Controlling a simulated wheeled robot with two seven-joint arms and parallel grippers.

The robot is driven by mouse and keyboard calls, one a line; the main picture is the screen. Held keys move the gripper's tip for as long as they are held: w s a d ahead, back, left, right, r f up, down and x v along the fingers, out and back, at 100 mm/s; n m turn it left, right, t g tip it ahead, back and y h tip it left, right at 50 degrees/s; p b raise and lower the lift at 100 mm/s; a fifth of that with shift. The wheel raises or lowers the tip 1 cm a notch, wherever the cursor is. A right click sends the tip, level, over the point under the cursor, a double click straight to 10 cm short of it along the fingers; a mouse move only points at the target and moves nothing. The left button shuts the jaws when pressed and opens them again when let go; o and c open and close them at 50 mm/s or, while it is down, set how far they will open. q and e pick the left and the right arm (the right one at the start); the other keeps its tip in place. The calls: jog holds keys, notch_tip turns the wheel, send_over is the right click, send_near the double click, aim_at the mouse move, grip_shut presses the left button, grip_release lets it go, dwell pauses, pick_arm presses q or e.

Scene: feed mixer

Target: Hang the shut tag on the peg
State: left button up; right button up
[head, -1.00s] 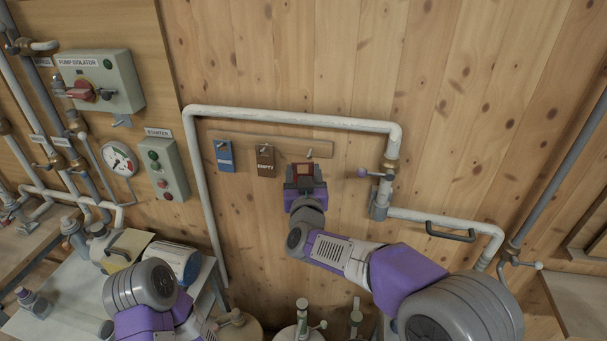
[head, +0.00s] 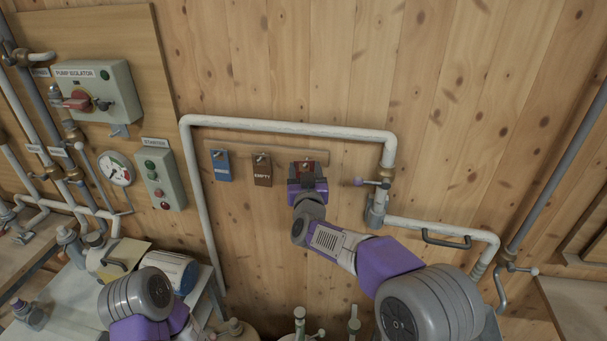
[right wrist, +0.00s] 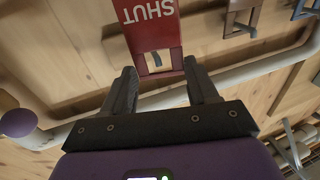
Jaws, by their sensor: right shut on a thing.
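The red shut tag (head: 311,163) is in my right gripper (head: 307,178), against the right end of the wooden peg rail (head: 232,148). In the right wrist view the tag (right wrist: 150,28) reads "SHUT" upside down, and its slotted end lies between the fingertips of the right gripper (right wrist: 160,76). A peg-like piece shows at the slot; I cannot tell whether it passes fully through. In the head view the right-hand peg is mostly covered by tag and gripper. My left arm shows at lower left, but its gripper is out of view.
A blue tag (head: 221,165) and a brown "EMPTY" tag (head: 262,170) hang to the left on the rail. A white pipe (head: 290,128) frames the rail. A valve with a purple-knobbed lever (head: 372,183) stands close right of my gripper.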

jog(key=shift+w+d, duration=0.1)
jog(key=shift+w, duration=0.45)
jog(key=shift+w+d+f, duration=0.15)
jog(key=shift+w+f, duration=0.4)
jog(key=shift+w, duration=0.2)
jog(key=o, duration=1.1)
